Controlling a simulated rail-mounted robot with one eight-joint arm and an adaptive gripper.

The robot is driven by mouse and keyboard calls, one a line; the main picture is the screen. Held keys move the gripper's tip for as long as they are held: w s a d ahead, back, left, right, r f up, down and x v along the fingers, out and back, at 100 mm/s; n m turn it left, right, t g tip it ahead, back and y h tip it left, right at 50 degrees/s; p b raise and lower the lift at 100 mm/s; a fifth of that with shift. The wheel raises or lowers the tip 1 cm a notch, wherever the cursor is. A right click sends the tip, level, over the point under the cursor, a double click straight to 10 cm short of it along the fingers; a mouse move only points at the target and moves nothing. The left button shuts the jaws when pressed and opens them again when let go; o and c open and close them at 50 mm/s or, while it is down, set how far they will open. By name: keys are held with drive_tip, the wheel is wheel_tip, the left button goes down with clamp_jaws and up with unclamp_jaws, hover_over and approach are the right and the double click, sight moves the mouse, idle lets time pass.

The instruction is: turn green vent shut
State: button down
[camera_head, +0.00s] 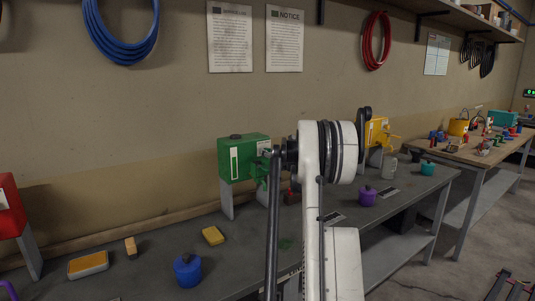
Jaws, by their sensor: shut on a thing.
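The green drum (241,160), a box-shaped can with a white label strip, stands on a grey stand at the back of the left bench. A dark cap (235,136) sits on its top. A green tap (261,172) sticks out at its right front, partly covered by my arm. My arm's white and black joint stands just right of the drum and blocks the view behind it. I cannot make out my gripper's fingers, nor what they touch. How far the vent is turned does not show.
A yellow drum (376,132) stands behind my arm on the right, and a red drum (9,207) at the left edge. A blue pot (187,270), purple pot (367,196) and yellow block (213,235) are on the bench (228,268). A cluttered wooden table (450,153) is farther right.

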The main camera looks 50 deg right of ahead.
drive_tip(key=shift+m, duration=0.3)
drive_tip(key=m+b, duration=0.2)
drive_tip(key=m, duration=0.1)
drive_tip(key=shift+f+m, duration=0.15)
drive_tip(key=shift+m, duration=0.15)
drive_tip(key=m+b, duration=0.2)
drive_tip(key=m, duration=0.2)
drive_tip(key=shift+m, duration=0.3)
drive_tip(key=m+b, duration=0.1)
drive_tip(key=m, duration=0.8)
drive_tip(key=shift+b, duration=0.4)
drive_tip(key=c, duration=1.4)
unclamp_jaws()
drive_tip(key=shift+s, duration=0.1)
